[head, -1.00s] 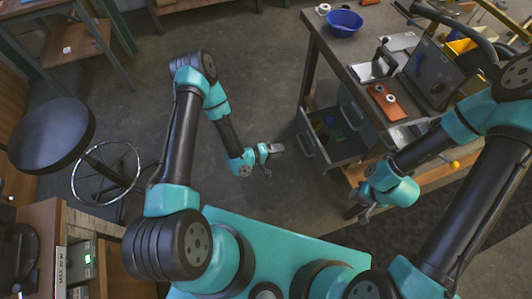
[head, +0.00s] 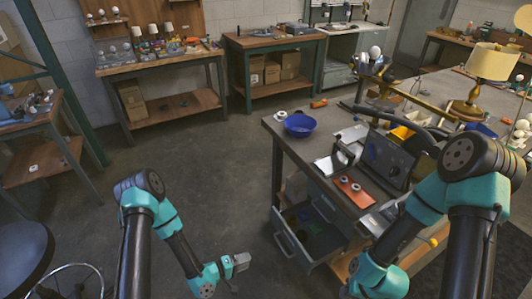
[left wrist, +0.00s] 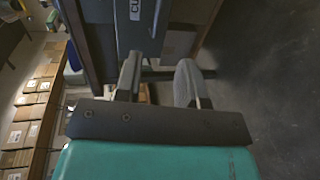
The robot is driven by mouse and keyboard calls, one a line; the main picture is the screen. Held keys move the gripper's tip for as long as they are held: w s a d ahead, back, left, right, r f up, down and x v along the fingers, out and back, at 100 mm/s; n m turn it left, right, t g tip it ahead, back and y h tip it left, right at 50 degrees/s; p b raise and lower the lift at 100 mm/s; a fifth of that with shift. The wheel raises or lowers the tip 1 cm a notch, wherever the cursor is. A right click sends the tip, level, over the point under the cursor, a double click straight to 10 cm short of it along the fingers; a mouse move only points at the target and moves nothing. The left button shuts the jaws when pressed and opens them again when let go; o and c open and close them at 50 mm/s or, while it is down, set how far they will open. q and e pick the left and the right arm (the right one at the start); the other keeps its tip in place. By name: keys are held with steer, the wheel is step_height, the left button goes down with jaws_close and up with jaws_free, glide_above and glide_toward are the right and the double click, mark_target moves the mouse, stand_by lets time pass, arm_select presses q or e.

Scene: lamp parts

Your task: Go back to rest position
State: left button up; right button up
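My left gripper (head: 240,262) hangs over bare floor, left of the workbench, in the head view. In the left wrist view its two dark fingers (left wrist: 158,85) stand apart with nothing between them, so it is open and empty. My right arm comes in from the right, in front of the workbench (head: 268,122). Its wrist is at the bottom edge of the head view, where its gripper is mostly cut off and its fingers cannot be made out. Neither arm visibly carries a lamp part.
An open drawer (head: 308,238) juts from the workbench, right of my left gripper. A blue bowl (head: 300,125), an orange tray (head: 353,191) and a lamp with a yellow shade (head: 493,61) stand on top. A round stool (head: 22,258) is at lower left. The floor between is clear.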

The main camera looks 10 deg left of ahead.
arm_select(q)
steer(key=s+a+r+m+g+y, duration=0.5)
steer(key=s+a+r+g+y, duration=0.2)
steer(key=s, duration=0.3)
steer(key=shift+s+r+g+y, duration=0.15)
steer(key=shift+s+g+y, duration=0.05)
steer(key=shift+g+y, duration=0.6)
stand_by(0.9)
